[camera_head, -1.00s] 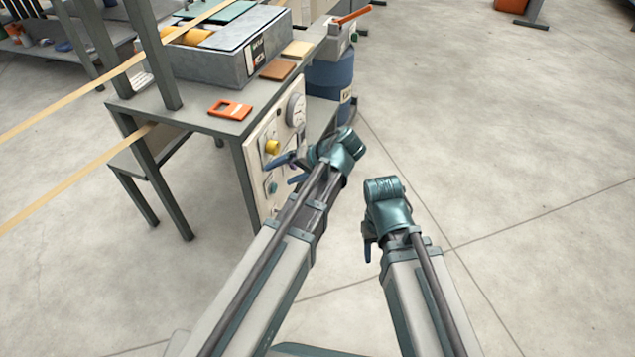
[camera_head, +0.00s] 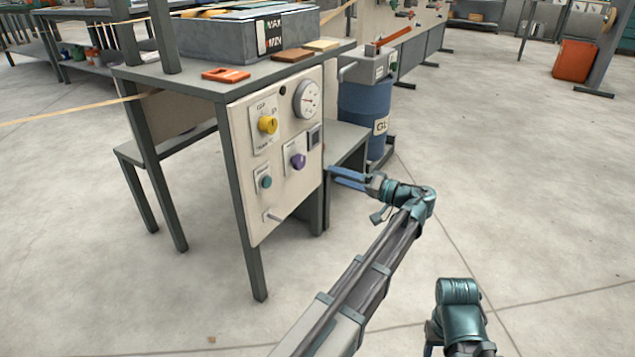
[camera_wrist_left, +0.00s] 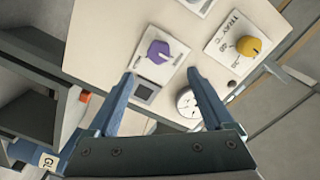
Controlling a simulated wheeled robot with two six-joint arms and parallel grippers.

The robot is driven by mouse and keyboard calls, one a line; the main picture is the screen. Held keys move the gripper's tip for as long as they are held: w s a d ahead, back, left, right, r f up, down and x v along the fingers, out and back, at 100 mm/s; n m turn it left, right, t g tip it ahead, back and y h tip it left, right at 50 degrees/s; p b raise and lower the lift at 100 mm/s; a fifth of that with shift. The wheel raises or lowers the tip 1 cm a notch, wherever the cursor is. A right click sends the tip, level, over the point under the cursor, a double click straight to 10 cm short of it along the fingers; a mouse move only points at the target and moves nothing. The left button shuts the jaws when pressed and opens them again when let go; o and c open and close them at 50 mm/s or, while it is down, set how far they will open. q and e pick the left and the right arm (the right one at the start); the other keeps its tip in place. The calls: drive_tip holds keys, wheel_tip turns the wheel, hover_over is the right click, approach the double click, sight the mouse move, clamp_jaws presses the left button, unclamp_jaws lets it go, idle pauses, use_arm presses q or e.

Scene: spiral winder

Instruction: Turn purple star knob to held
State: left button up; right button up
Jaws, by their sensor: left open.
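The purple star knob (camera_head: 298,161) sits on a small white plate on the cream control panel (camera_head: 262,222), right of a teal button. In the left wrist view the purple knob (camera_wrist_left: 158,52) lies ahead of and between the finger lines. My left gripper (camera_head: 332,176) is open and empty, to the right of the panel in the head view and apart from the knob. Its two blue fingers also show in the left wrist view (camera_wrist_left: 160,92). The knob's label is too small to read. Of my right arm only a teal part shows at the bottom right; its fingers cannot be made out.
A yellow knob (camera_head: 267,124), a dial gauge (camera_head: 306,99), a teal button (camera_head: 265,182) and a lever (camera_head: 272,215) are on the same panel. A dark square (camera_head: 314,137) is above right of the purple knob. A blue drum (camera_head: 364,114) stands behind. Floor in front is clear.

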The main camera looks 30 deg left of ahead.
sight(302, 163)
use_arm(q)
drive_tip(key=a, duration=0.4)
drive_tip(key=w+a, duration=0.1)
drive_tip(key=a, duration=0.8)
drive_tip(key=shift+w+a+f, duration=0.15)
drive_tip(key=shift+w+a, duration=0.05)
drive_tip(key=shift+w, duration=0.1)
clamp_jaws()
